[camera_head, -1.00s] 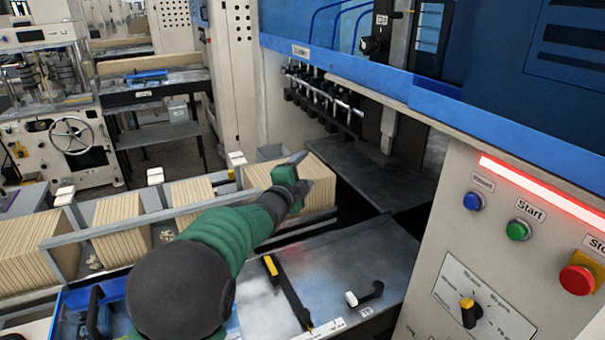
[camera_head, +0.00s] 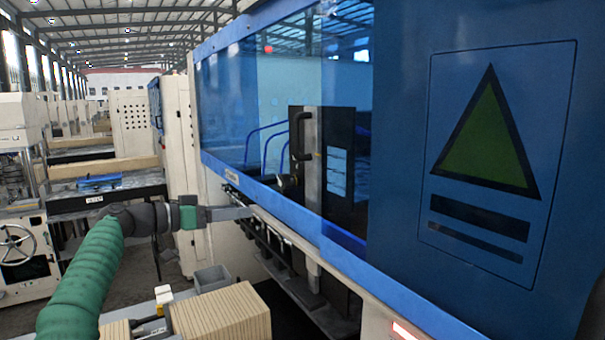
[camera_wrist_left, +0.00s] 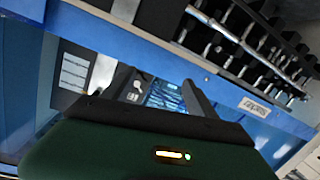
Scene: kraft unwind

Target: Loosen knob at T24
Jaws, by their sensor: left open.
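A small dark knob (camera_head: 289,183) with a pale part sits behind the blue-framed window of the machine, left of a dark upright panel. Its label is too small to read in the head view. My left gripper (camera_head: 238,213) reaches in from the left and points right, in front of the machine's lower blue rail. It is lower and to the left of the knob, apart from it. In the left wrist view the gripper (camera_wrist_left: 150,90) is open and empty, with dark fingers either side of a gap. My right gripper is out of view.
A blue rail (camera_head: 290,210) runs under the window, with a row of valves (camera_head: 262,232) below it. A black handle (camera_head: 300,136) stands on the dark panel. A stack of boards (camera_head: 222,315) and a grey bin (camera_head: 212,278) lie below my arm.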

